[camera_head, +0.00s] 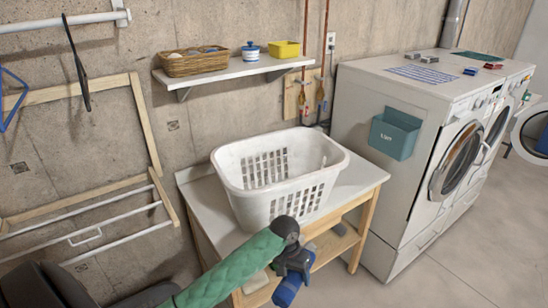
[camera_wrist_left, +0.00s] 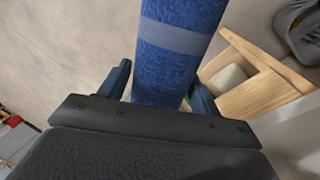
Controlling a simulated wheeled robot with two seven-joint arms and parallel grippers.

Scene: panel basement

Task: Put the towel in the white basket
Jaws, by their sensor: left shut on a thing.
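The towel is a blue roll with a paler band (camera_wrist_left: 178,60). In the left wrist view it stands between the two fingers of my left gripper, which is shut on it. In the head view my left gripper (camera_head: 293,264) is in front of the table, and the towel's blue end (camera_head: 287,292) shows below it. The white basket (camera_head: 283,197) stands upright on the table, behind and above the gripper in the picture. The inside that I can see looks empty. The towel is outside the basket. My right gripper is not in view.
The basket's table (camera_head: 207,205) has a white top and a wooden lower shelf (camera_head: 333,245). White washing machines (camera_head: 385,95) stand to the right, with a teal bin (camera_head: 395,133) on the side. A wall shelf (camera_head: 235,70) hangs behind. A drying rack (camera_head: 115,222) is at left.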

